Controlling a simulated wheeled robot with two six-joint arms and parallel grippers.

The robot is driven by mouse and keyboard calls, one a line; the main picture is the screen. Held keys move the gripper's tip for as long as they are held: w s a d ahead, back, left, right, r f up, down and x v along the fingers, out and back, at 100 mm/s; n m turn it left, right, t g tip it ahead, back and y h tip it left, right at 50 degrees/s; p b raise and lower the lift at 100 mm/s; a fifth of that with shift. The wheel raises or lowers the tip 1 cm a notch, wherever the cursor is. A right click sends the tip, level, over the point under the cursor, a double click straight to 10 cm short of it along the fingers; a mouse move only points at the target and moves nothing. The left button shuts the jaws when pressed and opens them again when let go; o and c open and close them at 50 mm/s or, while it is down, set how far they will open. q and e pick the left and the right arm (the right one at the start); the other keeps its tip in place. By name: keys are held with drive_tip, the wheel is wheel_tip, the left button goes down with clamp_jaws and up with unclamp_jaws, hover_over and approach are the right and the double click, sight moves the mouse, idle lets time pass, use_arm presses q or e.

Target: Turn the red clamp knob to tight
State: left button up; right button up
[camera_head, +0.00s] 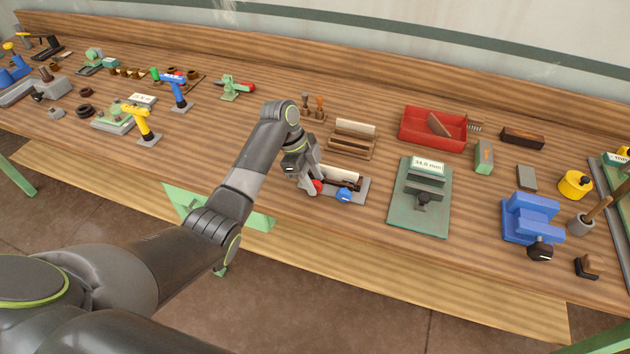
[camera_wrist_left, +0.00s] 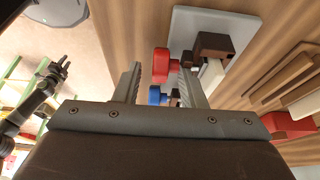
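The clamp fixture is a grey plate (camera_head: 354,199) with a white block, near the front edge of the bench. Its red knob (camera_head: 318,187) sits at the left end, beside my left gripper (camera_head: 309,181). A blue knob (camera_head: 344,195) sits to its right. In the left wrist view, my left gripper (camera_wrist_left: 160,67) is open. The red knob (camera_wrist_left: 160,66) shows between its fingertips, nearer the right finger, with a gap to the left finger. The blue knob (camera_wrist_left: 154,95) shows below it. Whether a finger touches the red knob is unclear. A dark gripper, apparently my right one (camera_wrist_left: 62,68), is small at the left.
A wooden rack (camera_head: 351,139) stands behind the fixture. A green gauge stand (camera_head: 407,214) stands to its right, with a red bin (camera_head: 404,127) behind and a blue vise (camera_head: 520,217) farther right. Yellow (camera_head: 140,122) and blue (camera_head: 176,90) tools stand left. The bench left of the fixture is mostly clear.

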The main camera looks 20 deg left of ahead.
use_arm(q)
drive_tip(key=shift+x, duration=0.75)
clamp_jaws()
drive_tip(key=shift+d+r+y+p, duration=0.15)
drive_tip(key=shift+y+p, duration=0.35)
drive_tip(key=shift+d+y+p, duration=0.1)
drive_tip(key=shift+y+p, duration=0.7)
drive_tip(key=shift+y, duration=0.1)
drive_tip(key=shift+y+p, duration=0.45)
drive_tip(key=shift+y, duration=0.15)
drive_tip(key=shift+f+y, duration=0.2)
drive_tip(key=shift+y, duration=0.2)
